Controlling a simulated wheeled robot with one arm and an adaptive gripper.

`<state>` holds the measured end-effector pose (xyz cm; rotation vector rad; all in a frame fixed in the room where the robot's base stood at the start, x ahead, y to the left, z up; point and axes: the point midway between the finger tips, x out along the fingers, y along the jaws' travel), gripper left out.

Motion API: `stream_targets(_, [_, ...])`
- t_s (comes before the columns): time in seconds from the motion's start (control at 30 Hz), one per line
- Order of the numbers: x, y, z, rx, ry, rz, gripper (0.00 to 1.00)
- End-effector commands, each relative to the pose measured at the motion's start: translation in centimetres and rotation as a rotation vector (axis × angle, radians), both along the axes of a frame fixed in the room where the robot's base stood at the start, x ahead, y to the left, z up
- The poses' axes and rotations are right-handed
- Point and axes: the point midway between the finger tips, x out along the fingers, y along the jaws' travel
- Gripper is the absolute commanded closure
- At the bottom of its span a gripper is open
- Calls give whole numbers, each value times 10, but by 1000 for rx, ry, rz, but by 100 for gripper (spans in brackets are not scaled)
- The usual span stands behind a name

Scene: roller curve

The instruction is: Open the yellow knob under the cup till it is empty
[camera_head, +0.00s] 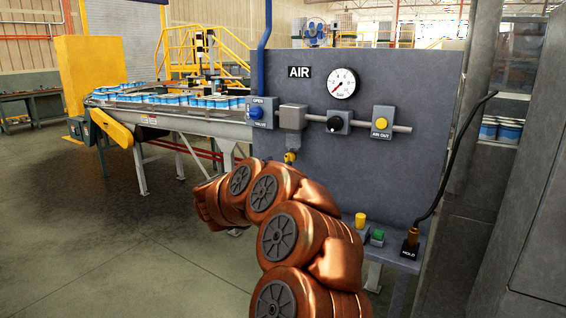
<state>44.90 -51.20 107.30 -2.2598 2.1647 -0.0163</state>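A small yellow knob (290,157) sits on the front of the grey panel, at the lower end of a grey cup-like unit (292,118) on the air line. The view is too small to tell whether the knob is open or shut, or whether the cup holds anything. My copper-coloured arm rises from the bottom of the picture and bends left, just below and in front of the knob. My gripper does not show; the far end of the arm is turned away behind its own links.
The grey panel (405,75) carries a gauge (341,83), a blue valve (261,113), a black knob (335,123) and a yellow AIR OUT button (381,122). A ledge holds a yellow knob (360,220), a green button (378,235) and a HOLD lever (412,240). A can conveyor (190,122) stands left.

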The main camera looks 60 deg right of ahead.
Motion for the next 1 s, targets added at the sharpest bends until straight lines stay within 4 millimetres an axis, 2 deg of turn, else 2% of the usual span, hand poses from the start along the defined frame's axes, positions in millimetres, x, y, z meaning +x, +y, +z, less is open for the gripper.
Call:
stream_targets(0.03, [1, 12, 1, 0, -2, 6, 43])
stream_targets(0.2, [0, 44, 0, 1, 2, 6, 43])
stream_targets(0.4, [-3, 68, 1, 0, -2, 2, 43])
stream_targets(0.6, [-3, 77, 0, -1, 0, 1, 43])
stream_targets(1.0, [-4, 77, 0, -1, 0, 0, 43])
